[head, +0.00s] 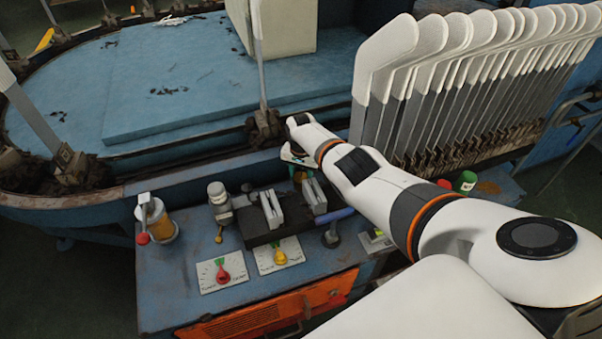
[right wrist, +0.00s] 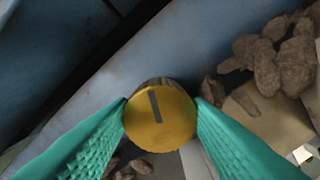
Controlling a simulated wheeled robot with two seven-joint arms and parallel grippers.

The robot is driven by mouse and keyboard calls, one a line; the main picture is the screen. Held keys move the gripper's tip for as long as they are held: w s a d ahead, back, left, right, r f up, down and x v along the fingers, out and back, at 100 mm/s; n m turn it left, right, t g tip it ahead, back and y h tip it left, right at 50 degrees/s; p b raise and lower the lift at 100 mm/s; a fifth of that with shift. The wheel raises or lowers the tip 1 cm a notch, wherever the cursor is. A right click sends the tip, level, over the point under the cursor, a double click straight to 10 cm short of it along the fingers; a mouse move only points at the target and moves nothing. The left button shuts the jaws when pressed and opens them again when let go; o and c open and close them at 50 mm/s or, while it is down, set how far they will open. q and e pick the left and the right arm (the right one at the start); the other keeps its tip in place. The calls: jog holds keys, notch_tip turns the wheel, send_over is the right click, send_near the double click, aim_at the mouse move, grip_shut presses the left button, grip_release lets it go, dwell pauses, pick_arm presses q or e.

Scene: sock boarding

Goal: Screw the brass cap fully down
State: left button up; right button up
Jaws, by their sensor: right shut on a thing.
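The round brass cap (right wrist: 163,118) fills the middle of the right wrist view, seen face on, with a dark bar mark near its centre. My right gripper (right wrist: 161,104) has green ribbed fingers, one on each side of the cap, pressed against its rim. In the head view my right gripper (head: 296,158) reaches down at the back edge of the blue bench. What lies beneath the cap is also hidden. My left gripper is in neither view.
The blue bench (head: 165,292) carries a dark block with metal jaws (head: 272,208), a red-knob dial (head: 222,275), a yellow-knob dial (head: 280,256) and a grey valve (head: 219,203). Brown lumps (right wrist: 265,70) lie beside the cap. A rack of upright sock boards (head: 400,90) stands close behind my right arm.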

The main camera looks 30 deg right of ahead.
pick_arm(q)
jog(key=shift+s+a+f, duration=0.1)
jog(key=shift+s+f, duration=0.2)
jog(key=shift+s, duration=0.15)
pick_arm(e)
jog(key=shift+m, duration=1)
jog(key=o, duration=1)
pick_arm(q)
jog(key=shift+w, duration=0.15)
pick_arm(e)
jog(key=shift+s+f, duration=0.1)
